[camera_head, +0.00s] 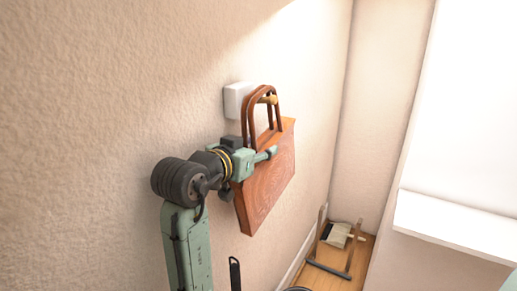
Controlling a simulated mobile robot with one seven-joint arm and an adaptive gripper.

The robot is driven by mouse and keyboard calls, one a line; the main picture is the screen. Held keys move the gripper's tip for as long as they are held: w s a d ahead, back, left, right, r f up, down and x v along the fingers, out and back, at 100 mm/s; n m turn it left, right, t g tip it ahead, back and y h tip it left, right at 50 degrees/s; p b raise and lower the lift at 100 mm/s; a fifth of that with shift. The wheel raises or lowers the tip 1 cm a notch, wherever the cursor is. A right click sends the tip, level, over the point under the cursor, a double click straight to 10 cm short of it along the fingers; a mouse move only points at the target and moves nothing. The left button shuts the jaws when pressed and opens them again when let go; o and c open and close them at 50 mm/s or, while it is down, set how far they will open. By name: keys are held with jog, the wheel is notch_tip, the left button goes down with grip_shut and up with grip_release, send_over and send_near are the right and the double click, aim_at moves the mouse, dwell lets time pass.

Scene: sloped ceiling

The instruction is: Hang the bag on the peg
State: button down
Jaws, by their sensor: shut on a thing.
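A brown wood-grained bag (266,187) with two arched handles (249,121) is held up close to the wall. My gripper (263,157) is shut on the upper part of the bag, below its handles. The bag looks slightly tilted. A short tan peg (270,99) sticks out from a white wall block (238,99). The handle tops overlap the peg in the picture, and the peg's end shows within the arch of a handle. I cannot tell whether the handles rest on it.
The textured wall (100,80) runs along the left. A wooden frame (328,262) with a brush-like thing (337,234) stands on the floor in the far corner. A white ledge (455,222) juts out at the right. The space between bag and ledge is free.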

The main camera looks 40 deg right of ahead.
jog(key=c, duration=1.1)
grip_release()
jog(key=shift+r, duration=0.1)
jog(key=shift+o, duration=1.3)
jog(key=shift+f, duration=0.2)
